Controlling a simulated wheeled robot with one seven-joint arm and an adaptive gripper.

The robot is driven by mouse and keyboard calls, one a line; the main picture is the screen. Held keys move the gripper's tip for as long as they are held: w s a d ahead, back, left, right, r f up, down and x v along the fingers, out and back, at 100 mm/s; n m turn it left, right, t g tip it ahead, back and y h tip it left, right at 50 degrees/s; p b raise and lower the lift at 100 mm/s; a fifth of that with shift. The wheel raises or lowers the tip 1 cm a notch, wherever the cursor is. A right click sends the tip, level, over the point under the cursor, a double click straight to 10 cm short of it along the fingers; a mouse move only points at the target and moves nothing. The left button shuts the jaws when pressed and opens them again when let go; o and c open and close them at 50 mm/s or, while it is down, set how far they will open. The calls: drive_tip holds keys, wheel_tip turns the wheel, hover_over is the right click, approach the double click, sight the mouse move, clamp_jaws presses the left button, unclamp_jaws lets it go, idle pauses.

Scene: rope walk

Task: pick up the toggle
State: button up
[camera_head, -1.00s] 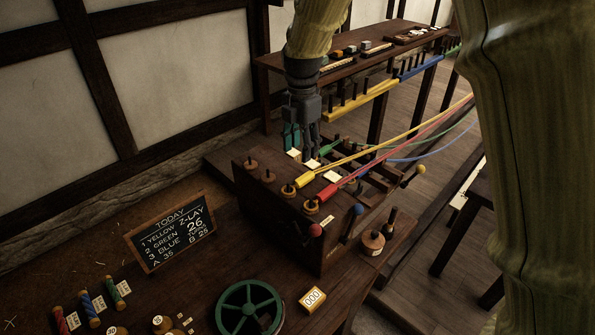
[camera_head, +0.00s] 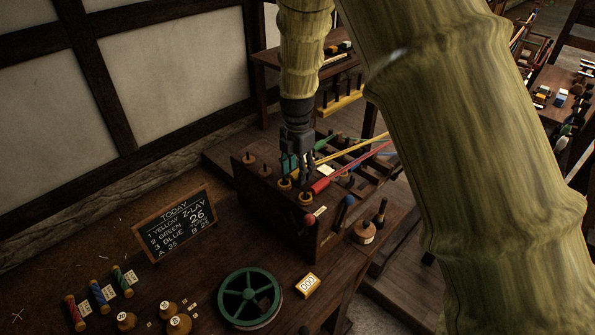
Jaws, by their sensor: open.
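My gripper (camera_head: 305,178) is open, pointing down over the dark wooden box (camera_head: 268,208). Its fingertips are close to the wooden knobs at the yellow and red rope ends; contact cannot be told. Several round wooden knobs with pegs, such as the left one (camera_head: 248,158), stand in a row on the box top. Which small part is the toggle I cannot tell for sure. The yellow rope (camera_head: 352,157) and red rope (camera_head: 348,171) run from the box to the upper right. My arm hides part of the ropes and the bench behind.
A green wheel (camera_head: 249,298), a yellow counter block (camera_head: 307,285) and a chalkboard (camera_head: 175,224) stand on the table.

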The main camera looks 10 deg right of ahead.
sight(297, 171)
drive_tip(key=shift+w+f, duration=0.3)
drive_tip(key=shift+f, duration=0.1)
drive_tip(key=shift+s+r, duration=0.2)
drive_tip(key=shift+s, duration=0.05)
drive_tip(key=shift+c, duration=0.2)
drive_tip(key=shift+w+f, duration=0.1)
drive_tip(key=c, duration=0.9)
drive_tip(key=shift+r, duration=0.2)
drive_tip(key=shift+r+b, duration=0.6)
wheel_tip(297, 171, up, 2)
drive_tip(key=shift+r+b, duration=0.1)
drive_tip(key=shift+b, duration=0.5)
drive_tip(key=shift+s+a+r+b, duration=0.2)
drive_tip(key=shift+s+a+b, duration=0.55)
drive_tip(key=shift+s, duration=1.85)
drive_tip(key=shift+s+a+r+b, duration=0.25)
drive_tip(key=shift+s+a+b, duration=0.45)
drive_tip(key=shift+s, duration=1.9)
drive_tip(key=shift+s+a+r+b, duration=0.2)
drive_tip(key=shift+s+a+b, duration=0.5)
drive_tip(key=shift+s, duration=1.9)
